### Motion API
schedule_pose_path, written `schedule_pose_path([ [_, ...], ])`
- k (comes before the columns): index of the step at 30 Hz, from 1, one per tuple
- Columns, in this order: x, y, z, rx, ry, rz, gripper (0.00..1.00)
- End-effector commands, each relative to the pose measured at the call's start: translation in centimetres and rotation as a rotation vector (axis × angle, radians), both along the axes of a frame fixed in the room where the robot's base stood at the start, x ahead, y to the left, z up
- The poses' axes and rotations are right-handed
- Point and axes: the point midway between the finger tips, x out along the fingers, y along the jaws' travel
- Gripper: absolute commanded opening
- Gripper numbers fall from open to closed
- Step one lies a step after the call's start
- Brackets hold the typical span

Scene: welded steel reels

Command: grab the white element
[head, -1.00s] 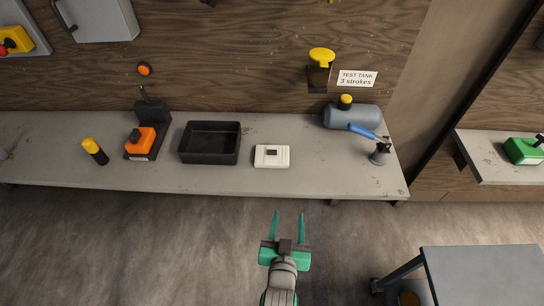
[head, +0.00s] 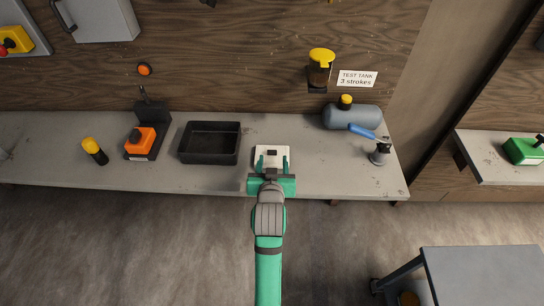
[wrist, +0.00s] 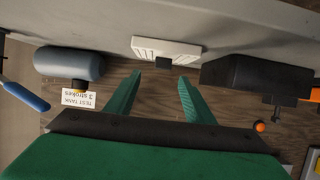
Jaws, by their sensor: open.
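The white element (head: 272,152) is a flat white box with a dark patch, lying on the grey bench in the head view. In the wrist view the white element (wrist: 165,50) shows with its dark part just beyond the fingertips. My gripper (head: 271,161) is at the bench's front part, its green fingers spread, one toward each side of the white element in the head view. In the wrist view my gripper (wrist: 160,80) is open and nothing is between its fingers. The tips partly cover the element in the head view; I cannot tell whether they touch it.
A black tray (head: 187,156) stands just left of the element. Further left are an orange device (head: 139,141) and a yellow-topped black cylinder (head: 95,151).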

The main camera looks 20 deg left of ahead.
Motion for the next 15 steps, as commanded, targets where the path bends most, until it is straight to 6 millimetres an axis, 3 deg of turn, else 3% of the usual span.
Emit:
schedule_pose_path([
  [8,1.7,0.7,-0.8,0.0,0.0,0.0,0.48],
  [15,4.5,1.9,-2.1,0.0,-0.001,-0.001,0.48],
])
